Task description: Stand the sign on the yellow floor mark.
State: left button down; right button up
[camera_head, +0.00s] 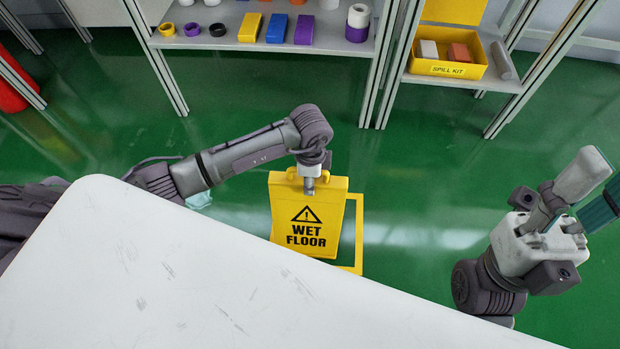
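The yellow WET FLOOR sign (290,225) is roughly upright beyond the white table edge, its printed face toward me. My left gripper (310,186) is at the sign's top edge and appears shut on it. The yellow floor mark (359,235) is an outline on the green floor. I cannot tell whether the sign's foot touches the floor. My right gripper (568,215) is at the right, away from the sign; whether its fingers are open or shut is unclear.
A white table (200,290) fills the lower foreground. Behind are a shelf (275,40) with coloured blocks and rings, and a yellow spill kit bin (447,69). A dark teal object (602,210) is beside my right gripper.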

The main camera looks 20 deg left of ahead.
pick_arm(q)
jog(key=c, duration=0.6)
grip_release()
jog(key=shift+f, duration=0.1)
